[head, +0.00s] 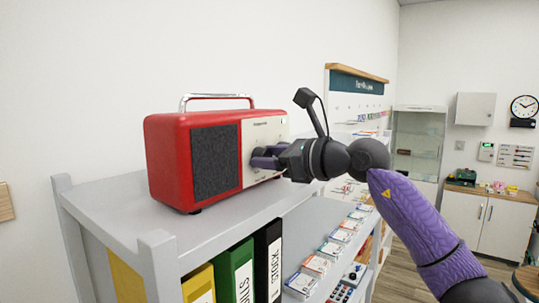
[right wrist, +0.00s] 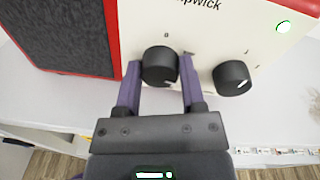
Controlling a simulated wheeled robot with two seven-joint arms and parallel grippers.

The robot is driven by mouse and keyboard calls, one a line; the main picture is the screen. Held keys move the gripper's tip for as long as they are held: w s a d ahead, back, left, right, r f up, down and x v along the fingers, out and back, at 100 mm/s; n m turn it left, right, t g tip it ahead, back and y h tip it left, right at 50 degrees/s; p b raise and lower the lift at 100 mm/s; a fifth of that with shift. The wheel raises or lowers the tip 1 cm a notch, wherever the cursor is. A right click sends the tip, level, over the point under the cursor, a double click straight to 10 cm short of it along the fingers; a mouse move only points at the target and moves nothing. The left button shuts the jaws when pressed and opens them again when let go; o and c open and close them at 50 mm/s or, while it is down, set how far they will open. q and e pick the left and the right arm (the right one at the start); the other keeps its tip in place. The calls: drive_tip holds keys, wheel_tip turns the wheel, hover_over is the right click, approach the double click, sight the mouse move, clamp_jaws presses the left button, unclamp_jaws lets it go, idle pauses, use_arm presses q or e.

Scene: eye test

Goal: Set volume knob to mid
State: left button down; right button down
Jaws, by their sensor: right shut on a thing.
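A red radio (head: 180,160) with a dark speaker grille, a cream front panel and a chrome handle stands upright on a grey shelf top (head: 125,215). In the right wrist view, two round black knobs show on its cream panel (right wrist: 215,40). My right gripper (right wrist: 161,68) has its purple fingers on both sides of the left knob (right wrist: 160,62) and is shut on it. The small panel markings are hard to read. My left gripper is out of view.
Binders (head: 235,272) stand on the shelf below the radio. Small boxed goods (head: 316,265) line the lower shelves to the right. A wall clock (head: 524,106) and cabinets (head: 490,215) are far right. The shelf top before the radio is clear.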

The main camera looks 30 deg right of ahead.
drive_tip(key=shift+m, duration=1)
drive_tip(key=shift+f, duration=0.1)
drive_tip(key=shift+c, duration=0.9)
unclamp_jaws()
drive_tip(key=b+v, duration=0.5)
drive_tip(key=v, duration=0.5)
drive_tip(key=shift+d, duration=0.1)
